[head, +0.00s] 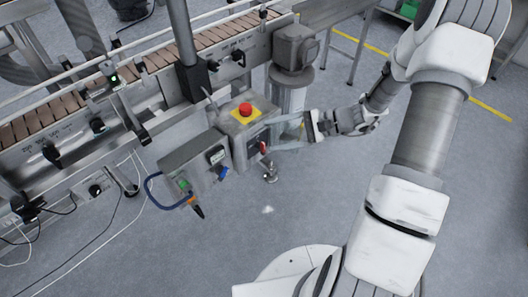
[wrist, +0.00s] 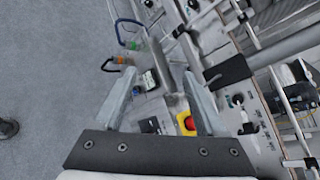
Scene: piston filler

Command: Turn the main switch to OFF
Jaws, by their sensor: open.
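The main switch (head: 262,146) shows as a small red handle on a dark plate, on the front side of the grey control box with the emergency stop. My gripper (head: 276,137) is just right of this box, open, its fingers pointing left towards the switch side. In the wrist view my gripper (wrist: 160,75) has its two fingers wide apart with nothing held. A dark square plate (wrist: 149,125) shows low between them; the red handle is not clear there. I cannot tell the switch's exact position or whether a finger touches it.
A red emergency stop button (head: 246,109) on a yellow plate tops the control box; it is close to one finger in the wrist view (wrist: 188,122). A second box (head: 197,160) with a display and cables is to the left. A conveyor (head: 150,70) runs behind. Open floor lies in front.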

